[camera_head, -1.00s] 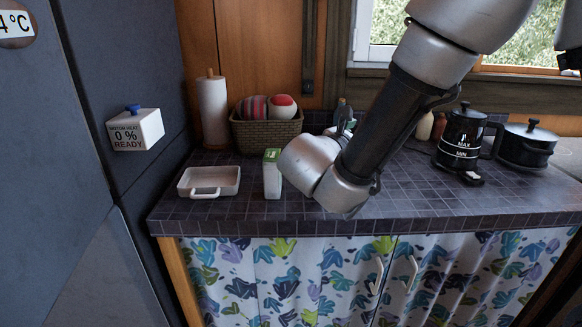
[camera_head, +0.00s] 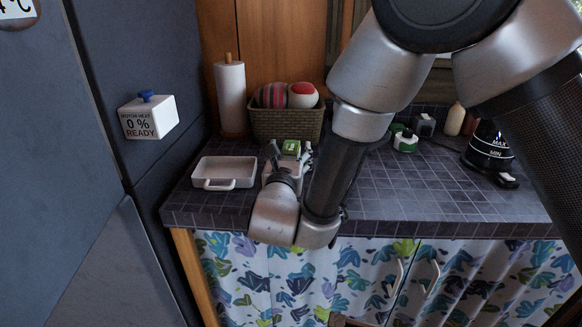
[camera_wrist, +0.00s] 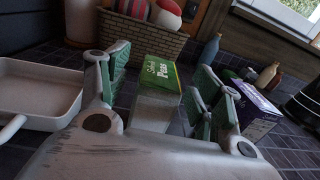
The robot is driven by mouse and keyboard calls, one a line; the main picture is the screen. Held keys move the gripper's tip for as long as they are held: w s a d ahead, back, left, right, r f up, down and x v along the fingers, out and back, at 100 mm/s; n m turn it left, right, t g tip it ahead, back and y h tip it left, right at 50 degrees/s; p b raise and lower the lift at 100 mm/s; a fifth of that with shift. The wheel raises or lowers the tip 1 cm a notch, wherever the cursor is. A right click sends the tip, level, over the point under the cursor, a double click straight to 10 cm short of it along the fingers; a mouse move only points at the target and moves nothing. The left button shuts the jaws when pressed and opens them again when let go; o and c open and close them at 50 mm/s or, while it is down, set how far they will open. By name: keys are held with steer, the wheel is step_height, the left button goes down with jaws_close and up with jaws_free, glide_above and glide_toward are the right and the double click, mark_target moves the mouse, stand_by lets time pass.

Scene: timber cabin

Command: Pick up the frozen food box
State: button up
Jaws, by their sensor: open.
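The frozen food box is a white carton with a green top (camera_head: 291,148). It stands upright on the dark tiled counter, and its lower part is hidden behind my gripper in the head view. In the wrist view, the box (camera_wrist: 160,76) shows its green face with "Peas" lettering. My gripper (camera_head: 290,153) is open, with one finger on each side of the box. In the wrist view, the green finger pads of my gripper (camera_wrist: 160,90) flank the box with visible gaps; I cannot tell whether either touches it.
A white dish (camera_head: 225,172) stands left of the box. A woven basket (camera_head: 287,123) with balls is behind it. A purple and white box (camera_wrist: 255,112) lies close beside the right finger. A black kettle (camera_head: 487,148) stands far right.

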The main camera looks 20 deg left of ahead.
mark_target(290, 147)
steer(key=w, duration=0.3)
steer(key=shift+a, duration=0.25)
steer(key=shift+s, duration=0.1)
jaws_close()
steer(key=shift+r, duration=0.1)
